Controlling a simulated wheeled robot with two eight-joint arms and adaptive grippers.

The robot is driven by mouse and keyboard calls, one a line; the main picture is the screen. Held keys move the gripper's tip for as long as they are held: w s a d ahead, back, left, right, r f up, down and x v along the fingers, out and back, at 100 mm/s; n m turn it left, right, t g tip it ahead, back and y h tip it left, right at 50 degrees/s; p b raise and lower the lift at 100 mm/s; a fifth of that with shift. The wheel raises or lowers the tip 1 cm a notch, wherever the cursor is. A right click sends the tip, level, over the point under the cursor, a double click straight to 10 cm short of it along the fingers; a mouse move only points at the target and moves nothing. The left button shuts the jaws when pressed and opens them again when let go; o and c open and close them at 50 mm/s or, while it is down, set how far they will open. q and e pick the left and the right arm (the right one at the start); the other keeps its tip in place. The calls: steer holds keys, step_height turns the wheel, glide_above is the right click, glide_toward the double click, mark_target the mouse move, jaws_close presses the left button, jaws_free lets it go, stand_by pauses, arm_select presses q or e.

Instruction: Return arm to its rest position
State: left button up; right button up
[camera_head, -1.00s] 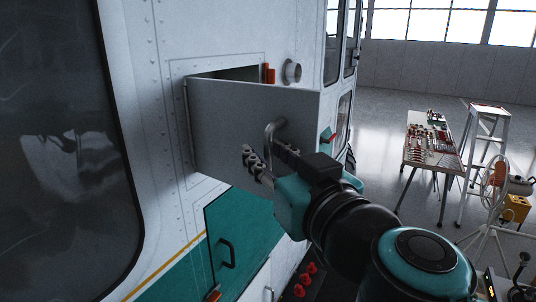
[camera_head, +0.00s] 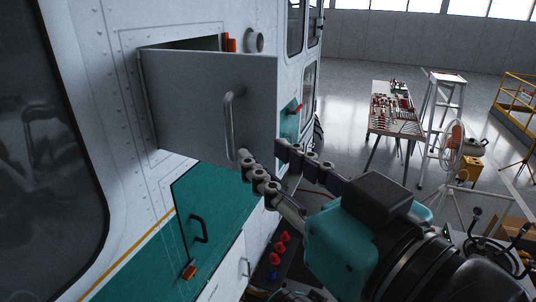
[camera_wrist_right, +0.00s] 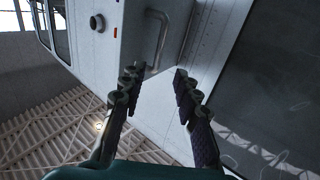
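My right gripper (camera_head: 262,162) is open and empty in the head view, just in front of and below the handle (camera_head: 231,122) of an open grey hatch door (camera_head: 195,110). In the right wrist view its two fingers (camera_wrist_right: 152,85) are spread apart, with the door handle (camera_wrist_right: 158,38) beyond them and not between the tips. The hatch door stands swung out from the white helicopter side. My right arm reaches in from the lower right of the head view. My left gripper is in neither view.
The white helicopter body (camera_head: 88,75) fills the left side. Below the door is a closed teal panel (camera_head: 230,200) with a black handle. A table of tools (camera_head: 395,112), a stepladder (camera_head: 443,110) and a yellow railing (camera_head: 515,108) stand behind on the right. Open floor lies between.

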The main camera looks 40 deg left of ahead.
stand_by(0.3)
steer(key=w+d+f+m+t+h+b, duration=0.1)
steer(key=w+d+f+m+h+b, duration=0.35)
steer(key=f, duration=1.15)
steer(key=w+d+f+n+t+h+b, duration=0.1)
steer(key=w+d+f+b, duration=0.4)
steer(key=f+b, duration=0.85)
steer(key=w+d+f+m+t+h+b, duration=0.1)
steer(key=w+d+f+m+h+b, duration=0.3)
steer(key=f, duration=1.5)
steer(key=d+f+m+h+b, duration=0.2)
steer(key=d+f+b, duration=0.2)
steer(key=d+f, duration=0.4)
steer(key=d+f+m+h+b, duration=0.3)
steer(key=d+f, duration=0.6)
steer(key=f, duration=0.6)
steer(key=d+f+m+g+h+b, duration=0.1)
steer(key=d+f+m+h+b, duration=0.1)
steer(key=d+f+b, duration=0.5)
step_height(320, 180, down, 5)
steer(key=shift+w+d+r+h, duration=0.2)
steer(key=shift+d+h, duration=0.25)
steer(key=shift+d, duration=0.5)
